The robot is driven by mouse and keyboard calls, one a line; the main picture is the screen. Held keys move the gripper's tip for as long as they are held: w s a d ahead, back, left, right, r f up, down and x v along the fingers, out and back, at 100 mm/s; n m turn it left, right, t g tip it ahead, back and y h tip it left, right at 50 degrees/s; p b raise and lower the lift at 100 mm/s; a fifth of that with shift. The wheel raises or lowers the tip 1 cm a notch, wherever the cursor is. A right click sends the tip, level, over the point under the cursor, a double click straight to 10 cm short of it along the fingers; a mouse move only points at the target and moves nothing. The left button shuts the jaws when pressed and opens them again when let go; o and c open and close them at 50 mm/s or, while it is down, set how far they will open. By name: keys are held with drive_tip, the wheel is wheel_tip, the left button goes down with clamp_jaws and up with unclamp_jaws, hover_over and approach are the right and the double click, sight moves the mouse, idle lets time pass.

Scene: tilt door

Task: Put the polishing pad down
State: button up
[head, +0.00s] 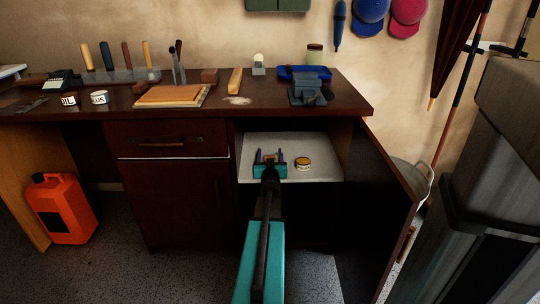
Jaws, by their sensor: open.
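My gripper (269,155) reaches into the open cabinet compartment, over its pale shelf (325,144). Its two fingers stand apart and point away from the camera. I cannot make out anything held between them. I cannot clearly identify the polishing pad; my gripper's body and wrist hide part of the shelf.
The cabinet door (385,210) hangs open on the right side of the compartment. The worktop (345,95) above carries a vise (308,92), a wooden board (172,96) and several tools. An orange canister (60,208) stands on the floor at left. The shelf's right part is clear.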

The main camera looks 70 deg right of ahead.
drive_tip(key=shift+p+v, duration=0.3)
drive_tip(key=shift+v, duration=0.7)
drive_tip(key=p+v, duration=0.1)
drive_tip(key=v, duration=0.3)
drive_tip(key=shift+s+a+f+p, duration=0.1)
drive_tip(key=shift+s+a+p, duration=0.05)
drive_tip(key=shift+a+p, duration=0.15)
drive_tip(key=p+v, duration=0.1)
drive_tip(key=v, duration=0.3)
drive_tip(key=shift+s+a, duration=0.1)
drive_tip(key=shift+a, duration=0.25)
drive_tip(key=shift+p+v, duration=1.15)
drive_tip(key=shift+p, duration=1.45)
drive_tip(key=shift+s, duration=0.1)
